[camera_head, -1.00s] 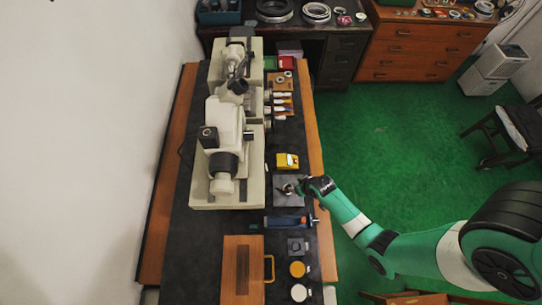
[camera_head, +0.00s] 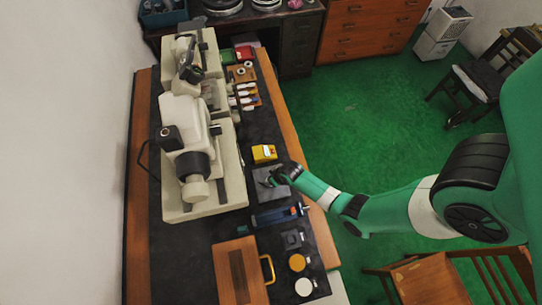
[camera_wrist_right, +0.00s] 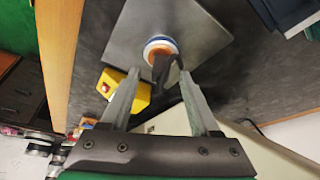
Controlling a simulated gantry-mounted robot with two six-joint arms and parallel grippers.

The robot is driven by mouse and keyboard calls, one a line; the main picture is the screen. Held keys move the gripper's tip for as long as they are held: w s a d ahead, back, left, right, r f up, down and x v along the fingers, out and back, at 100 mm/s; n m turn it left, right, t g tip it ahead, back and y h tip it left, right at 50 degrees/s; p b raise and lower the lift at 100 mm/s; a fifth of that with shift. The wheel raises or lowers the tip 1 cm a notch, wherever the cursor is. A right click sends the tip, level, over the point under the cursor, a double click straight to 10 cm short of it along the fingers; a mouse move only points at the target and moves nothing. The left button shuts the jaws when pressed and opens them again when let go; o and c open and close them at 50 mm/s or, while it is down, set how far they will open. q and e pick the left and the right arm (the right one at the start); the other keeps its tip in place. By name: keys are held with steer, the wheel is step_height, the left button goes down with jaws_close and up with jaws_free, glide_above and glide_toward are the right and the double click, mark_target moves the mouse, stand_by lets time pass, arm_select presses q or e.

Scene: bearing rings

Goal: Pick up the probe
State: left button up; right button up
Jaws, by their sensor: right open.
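The square grey metal plate (camera_head: 267,190) lies on the dark bench mat. In the right wrist view the plate (camera_wrist_right: 200,22) carries a small round piece (camera_wrist_right: 158,44) with white, blue and orange rings. A dark, narrow upright part (camera_wrist_right: 160,68), which may be the probe, shows in front of the round piece, between my fingertips. My right gripper (camera_wrist_right: 159,76) is open, its fingers on either side of that part; contact cannot be told. In the head view my right gripper (camera_head: 275,178) is over the plate and hides the small piece. My left gripper is not in view.
A yellow box (camera_head: 264,153) stands just beyond the plate. A blue tool (camera_head: 279,216) lies on the near side. A large cream instrument (camera_head: 196,165) stands to the left. A wooden case (camera_head: 238,272) and orange and white round pieces (camera_head: 297,262) lie nearer.

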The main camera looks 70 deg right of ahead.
steer(key=shift+b+x, duration=0.35)
steer(key=shift+x, duration=0.85)
jaws_close()
steer(key=shift+r, duration=0.15)
